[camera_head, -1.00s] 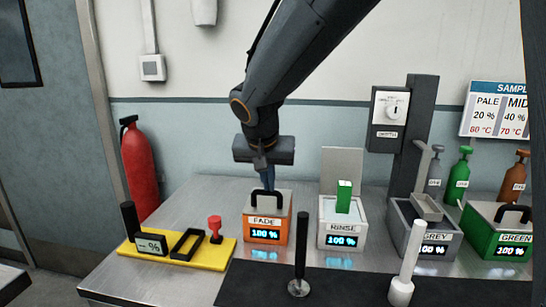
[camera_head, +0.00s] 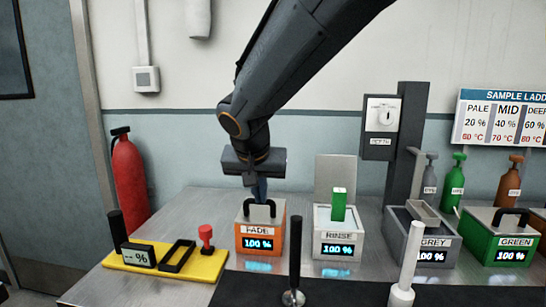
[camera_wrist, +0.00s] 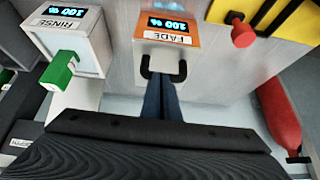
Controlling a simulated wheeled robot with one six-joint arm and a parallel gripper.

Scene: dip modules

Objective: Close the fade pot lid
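The fade pot (camera_head: 263,240) is an orange box with a FADE label and a 100 % display. Its grey lid with a black arched handle (camera_head: 263,204) lies flat on top, looking down on the pot. My gripper (camera_head: 260,194) points down at the back of the handle. In the wrist view the fade pot (camera_wrist: 166,30) appears upside down, with the handle (camera_wrist: 163,68) by my fingertips (camera_wrist: 161,84). The two dark fingers lie together, with nothing seen between them. Whether they touch the handle or lid, I cannot tell.
To the right stands the rinse pot (camera_head: 338,246), its lid (camera_head: 335,172) upright and a green block (camera_head: 339,204) in it. The grey pot (camera_head: 430,242) and green pot (camera_head: 503,243) are further right. A yellow tray (camera_head: 208,265) lies left; a dark mat (camera_head: 340,293) lies in front.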

